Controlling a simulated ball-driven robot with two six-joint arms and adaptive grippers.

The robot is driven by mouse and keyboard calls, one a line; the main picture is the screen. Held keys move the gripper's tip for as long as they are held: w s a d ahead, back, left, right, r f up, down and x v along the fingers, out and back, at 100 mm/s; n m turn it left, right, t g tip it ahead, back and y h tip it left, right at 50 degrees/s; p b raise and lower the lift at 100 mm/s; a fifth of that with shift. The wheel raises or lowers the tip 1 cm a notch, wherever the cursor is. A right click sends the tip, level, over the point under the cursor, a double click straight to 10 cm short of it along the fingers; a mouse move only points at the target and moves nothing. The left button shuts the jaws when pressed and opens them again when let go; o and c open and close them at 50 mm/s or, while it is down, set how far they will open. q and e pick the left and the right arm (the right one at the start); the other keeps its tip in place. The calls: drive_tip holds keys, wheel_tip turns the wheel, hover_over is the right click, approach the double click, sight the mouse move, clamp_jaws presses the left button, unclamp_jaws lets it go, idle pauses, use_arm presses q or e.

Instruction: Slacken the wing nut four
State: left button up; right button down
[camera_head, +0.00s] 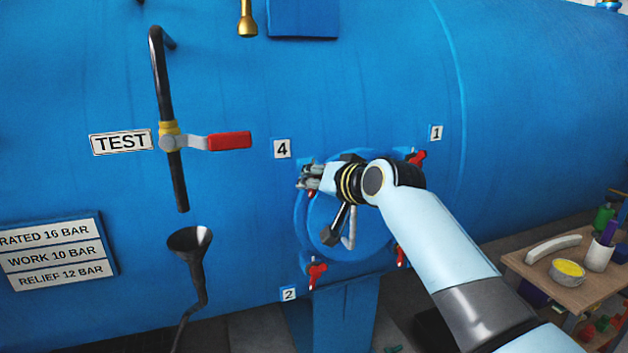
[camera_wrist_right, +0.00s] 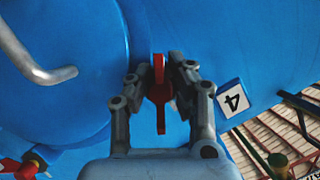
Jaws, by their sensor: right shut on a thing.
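Wing nut four is red and sits at the upper left of the round blue hatch cover (camera_head: 317,232), by the number 4 plate (camera_head: 282,149). In the right wrist view the red wing nut four (camera_wrist_right: 159,92) stands between the fingers of my right gripper (camera_wrist_right: 161,80). The right gripper (camera_head: 306,177) is shut on it; in the head view the gripper hides most of the nut. The number 4 plate also shows in the wrist view (camera_wrist_right: 233,98), right of the fingers. My left gripper is not in view.
Other red wing nuts sit at the upper right (camera_head: 417,158), lower left (camera_head: 317,272) and lower right (camera_head: 401,256) of the cover. A grey handle (camera_head: 349,230) sticks out of it. A red-handled test valve (camera_head: 228,140) is at left; a wooden table (camera_head: 545,285) at right.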

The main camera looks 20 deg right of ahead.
drive_tip(key=shift+s+f, duration=0.1)
drive_tip(key=shift+f, duration=0.1)
drive_tip(key=c, duration=1.2)
unclamp_jaws()
drive_tip(key=shift+r, duration=0.15)
drive_tip(key=shift+o, duration=0.2)
drive_tip(key=v, duration=1.2)
